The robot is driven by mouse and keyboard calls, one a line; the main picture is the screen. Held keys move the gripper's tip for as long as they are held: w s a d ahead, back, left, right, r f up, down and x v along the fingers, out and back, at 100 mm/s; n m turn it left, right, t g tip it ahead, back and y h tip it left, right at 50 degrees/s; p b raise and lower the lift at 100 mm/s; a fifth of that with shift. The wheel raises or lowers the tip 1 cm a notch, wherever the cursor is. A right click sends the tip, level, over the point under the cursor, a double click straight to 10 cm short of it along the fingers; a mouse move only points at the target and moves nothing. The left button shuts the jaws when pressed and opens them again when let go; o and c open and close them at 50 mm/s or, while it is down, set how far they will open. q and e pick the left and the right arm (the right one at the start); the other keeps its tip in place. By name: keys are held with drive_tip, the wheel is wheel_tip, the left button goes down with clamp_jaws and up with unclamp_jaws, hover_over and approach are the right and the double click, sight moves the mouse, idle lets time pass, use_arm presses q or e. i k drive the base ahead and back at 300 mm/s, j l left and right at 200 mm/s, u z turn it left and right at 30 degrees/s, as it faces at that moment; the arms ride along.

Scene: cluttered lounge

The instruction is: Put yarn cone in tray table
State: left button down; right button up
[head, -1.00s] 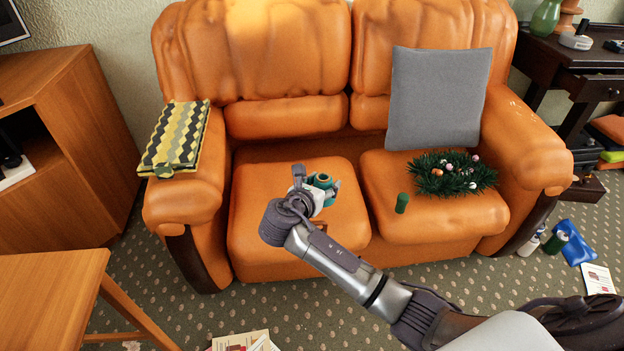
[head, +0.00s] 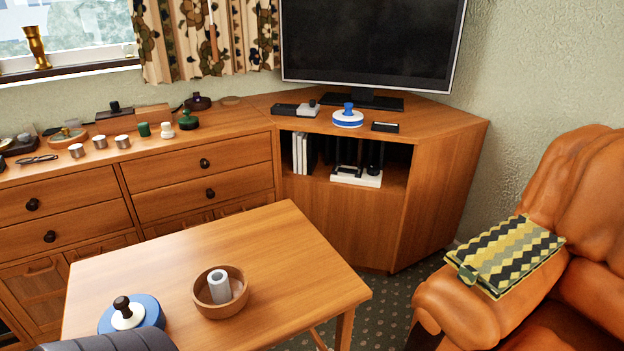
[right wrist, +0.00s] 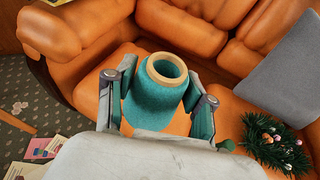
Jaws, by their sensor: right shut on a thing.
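The teal yarn cone (right wrist: 150,103) with a tan top ring is in my right gripper (right wrist: 158,100) in the right wrist view. The fingers are on both sides of the cone, which is held above the orange sofa. A low wooden table (head: 285,262), which I take for the tray table, stands at the lower middle of the head view. On it are a brown round bowl (head: 205,303) with a pale cylinder (head: 219,285) in it and a blue round lidded thing (head: 148,315). My left gripper is not in view, and the right one shows only in the wrist view.
Behind the table are a drawer cabinet (head: 160,215) with several small items and a corner TV stand (head: 445,180). An orange sofa (head: 470,310) with a zigzag-patterned cushion (head: 510,255) is at right. The right half of the table top is bare.

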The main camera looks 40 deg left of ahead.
sight(290, 268)
drive_tip(key=i+l+u, duration=0.1)
drive_tip(key=u, duration=0.35)
drive_tip(key=i+l+u, duration=0.1)
drive_tip(key=u, duration=0.3)
drive_tip(key=l+u, duration=0.2)
drive_tip(key=u, duration=1.35)
